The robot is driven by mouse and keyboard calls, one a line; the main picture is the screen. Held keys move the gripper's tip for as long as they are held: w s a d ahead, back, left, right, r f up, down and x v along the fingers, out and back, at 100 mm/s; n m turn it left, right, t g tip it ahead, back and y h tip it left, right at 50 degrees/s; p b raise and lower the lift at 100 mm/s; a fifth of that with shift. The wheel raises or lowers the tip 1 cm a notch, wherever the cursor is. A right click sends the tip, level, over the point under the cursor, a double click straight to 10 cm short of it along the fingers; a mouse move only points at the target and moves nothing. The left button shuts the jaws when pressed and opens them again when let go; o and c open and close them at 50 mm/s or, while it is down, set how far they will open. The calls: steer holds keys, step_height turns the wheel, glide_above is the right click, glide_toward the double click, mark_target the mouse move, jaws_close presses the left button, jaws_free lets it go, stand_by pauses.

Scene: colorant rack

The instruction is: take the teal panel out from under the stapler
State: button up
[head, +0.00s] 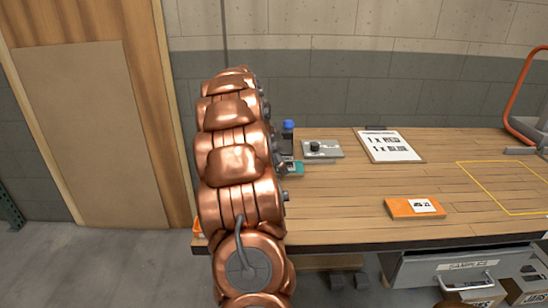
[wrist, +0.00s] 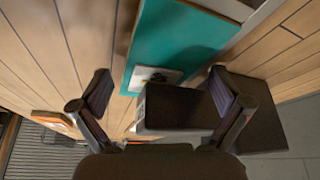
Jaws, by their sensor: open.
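The teal panel (wrist: 178,40) lies on the wooden table, with a white label near its near end. In the head view only a small teal part (head: 294,168) shows beside my arm. A dark block, apparently the stapler (wrist: 175,108), covers the panel's near right part in the wrist view. It is partly hidden behind my right finger, so its full shape is unclear. My gripper (wrist: 160,76) is open, its fingers apart on either side of the panel's near end and part of the dark block. I cannot tell whether either finger touches anything. My arm hides the gripper in the head view.
A blue-capped bottle (head: 288,127) and a grey plate with a black knob (head: 332,154) stand close behind the teal panel. A clipboard (head: 408,156) and an orange labelled box (head: 398,208) are farther right. The table between them is clear.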

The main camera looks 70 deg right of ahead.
steer(key=shift+a+f, duration=0.1)
steer(key=shift+f, duration=0.05)
steer(key=c, duration=1.1)
steer(key=shift+s+a+f, duration=0.1)
